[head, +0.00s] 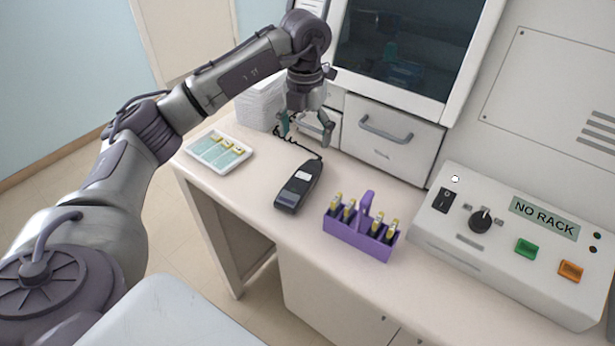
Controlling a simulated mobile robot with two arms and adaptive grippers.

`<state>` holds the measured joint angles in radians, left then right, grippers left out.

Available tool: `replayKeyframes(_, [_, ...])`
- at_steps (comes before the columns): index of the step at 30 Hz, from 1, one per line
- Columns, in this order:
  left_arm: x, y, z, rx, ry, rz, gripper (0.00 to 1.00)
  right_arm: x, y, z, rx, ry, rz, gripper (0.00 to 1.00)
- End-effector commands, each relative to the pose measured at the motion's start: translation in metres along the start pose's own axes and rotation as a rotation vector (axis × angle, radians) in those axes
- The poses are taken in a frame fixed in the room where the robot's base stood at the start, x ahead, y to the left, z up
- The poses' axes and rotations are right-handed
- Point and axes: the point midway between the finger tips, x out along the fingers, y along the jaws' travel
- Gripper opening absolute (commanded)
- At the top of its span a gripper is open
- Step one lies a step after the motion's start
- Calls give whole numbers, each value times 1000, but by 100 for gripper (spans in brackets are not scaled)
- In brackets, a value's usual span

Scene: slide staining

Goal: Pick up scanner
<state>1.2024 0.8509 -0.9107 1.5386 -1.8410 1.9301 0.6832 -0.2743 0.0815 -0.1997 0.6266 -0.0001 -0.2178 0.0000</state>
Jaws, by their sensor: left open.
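The scanner (297,187) is a dark handheld device with a small light screen and a coiled cord at its far end. It lies flat on the bench between a white tray and a purple rack. My left gripper (305,138) is open and empty, pointing down above the bench, beyond the scanner's far end near the cord. The gripper appears apart from the scanner. My right gripper is not in view.
A white tray (246,153) with slides lies left of the scanner. A purple rack (345,236) with several slides stands right of it. A control box (487,259) labelled NO RACK is farther right. A drawer cabinet (408,143) stands behind.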

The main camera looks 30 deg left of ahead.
Motion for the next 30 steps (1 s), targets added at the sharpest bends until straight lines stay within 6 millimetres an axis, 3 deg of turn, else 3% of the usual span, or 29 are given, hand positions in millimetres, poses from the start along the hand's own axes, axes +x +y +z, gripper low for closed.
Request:
replayKeyframes(6, [44,0,-2,1,5,1,88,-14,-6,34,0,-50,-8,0])
replayKeyframes(9, [59,0,-1,1,3,-1,88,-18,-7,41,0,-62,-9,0])
replayKeyframes(16, [76,0,-2,2,3,-1,88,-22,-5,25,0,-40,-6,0])
replayKeyframes(21, [98,2,-8,2,7,0,88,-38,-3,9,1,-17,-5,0])
replayKeyframes(25, [117,2,-7,1,3,-2,88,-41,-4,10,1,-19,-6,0])
replayKeyframes(30, [125,1,-6,2,0,-2,88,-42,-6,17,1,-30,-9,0])
